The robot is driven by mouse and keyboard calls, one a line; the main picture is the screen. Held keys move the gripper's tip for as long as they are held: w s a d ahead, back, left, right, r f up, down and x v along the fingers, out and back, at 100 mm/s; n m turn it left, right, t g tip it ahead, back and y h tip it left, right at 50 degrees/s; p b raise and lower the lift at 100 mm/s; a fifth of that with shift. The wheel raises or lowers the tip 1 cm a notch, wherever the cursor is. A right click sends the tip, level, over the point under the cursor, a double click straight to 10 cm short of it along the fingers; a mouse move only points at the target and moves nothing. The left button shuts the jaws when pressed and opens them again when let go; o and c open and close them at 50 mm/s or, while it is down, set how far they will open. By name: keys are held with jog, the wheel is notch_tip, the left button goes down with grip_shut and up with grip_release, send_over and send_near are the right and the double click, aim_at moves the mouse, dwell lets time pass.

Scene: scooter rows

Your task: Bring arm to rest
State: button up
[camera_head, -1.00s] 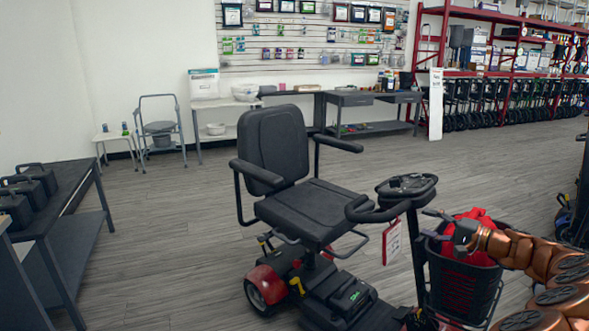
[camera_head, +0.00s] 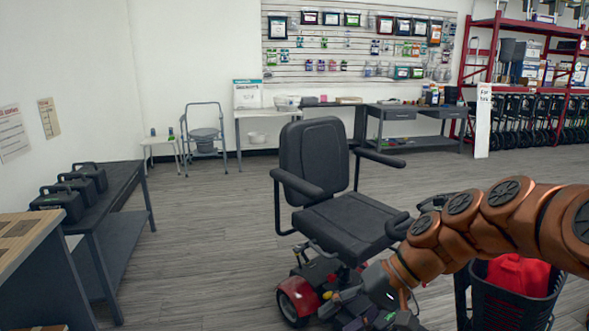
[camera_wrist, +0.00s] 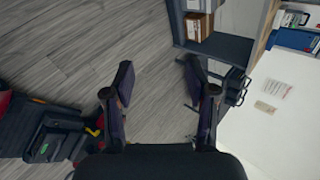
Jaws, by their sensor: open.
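My gripper shows in the wrist view (camera_wrist: 160,85) with its two dark fingers spread apart and nothing between them. In the head view my copper-coloured arm reaches in from the right edge, and my gripper (camera_head: 385,310) is at the lower middle, in front of the scooter's base; its fingertips are hard to make out there. The red and black mobility scooter (camera_head: 345,215) stands behind my arm, with its black seat upright. A red item (camera_head: 520,272) lies in the scooter's black basket (camera_head: 515,305), which my arm partly hides along with the tiller.
A dark table (camera_head: 90,205) with several black cases (camera_head: 75,190) stands at the left. A desk with a wooden top (camera_head: 30,240) is at the lower left. A commode chair (camera_head: 205,135) and benches line the back wall. Grey floor (camera_head: 215,245) is clear between table and scooter.

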jog(key=s+d+f+g+h, duration=0.1)
jog(key=s+d+f+h, duration=0.2)
jog(key=s, duration=0.5)
jog(key=s+d+f+h, duration=0.3)
jog(key=s+d, duration=0.1)
jog(key=s, duration=0.3)
jog(key=s+d+f+g+h, duration=0.1)
jog(key=s+d+f+h, duration=0.2)
jog(key=s, duration=0.5)
jog(key=s+p+v, duration=0.2)
jog(key=p+v, duration=0.7)
jog(key=v, duration=0.1)
jog(key=s+r+p+v, duration=0.1)
jog(key=s+p+v, duration=0.1)
jog(key=p+v, duration=0.7)
jog(key=shift+w+r+t+p, duration=0.15)
jog(key=shift+r+t+p, duration=0.2)
jog(key=shift+r+t, duration=0.05)
